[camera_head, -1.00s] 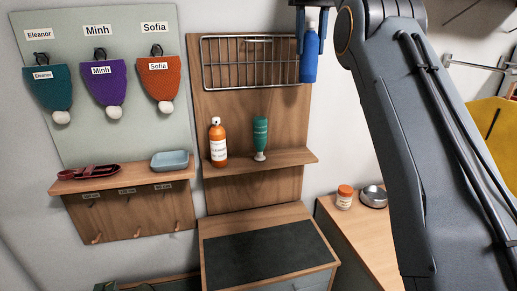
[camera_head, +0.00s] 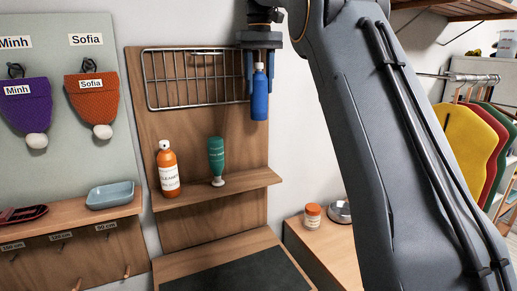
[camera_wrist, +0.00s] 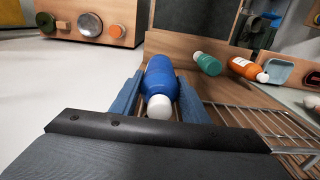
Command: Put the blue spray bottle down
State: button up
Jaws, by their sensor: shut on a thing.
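The blue spray bottle (camera_head: 260,97) is held upright in my gripper (camera_head: 262,72), at the right end of the wire rack in the head view. In the wrist view the blue bottle (camera_wrist: 160,80) with its white cap lies between the two blue fingers of my gripper (camera_wrist: 160,92). The fingers are shut on it.
An orange bottle (camera_head: 168,172) and a green bottle (camera_head: 217,160) stand on the shelf. The wire rack (camera_head: 190,80) is empty. Below is a bench with a dark mat (camera_head: 245,272).

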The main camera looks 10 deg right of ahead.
aim_at(259, 108)
notch_tip(259, 108, down, 20)
jog(key=p, duration=0.5)
jog(key=shift+r+p, duration=0.15)
jog(key=shift+p, duration=0.2)
jog(key=o, duration=1.2)
jog(key=shift+s, duration=0.1)
jog(key=shift+o, duration=0.2)
notch_tip(259, 108, up, 12)
jog(key=b, duration=0.5)
jog(key=s+f+m+t, duration=0.1)
jog(key=s+f, duration=1.2)
jog(key=s, duration=0.3)
jog(key=s+f+m+t, duration=0.1)
jog(key=s+f, duration=1.2)
jog(key=s, duration=0.4)
jog(key=shift+f, duration=0.25)
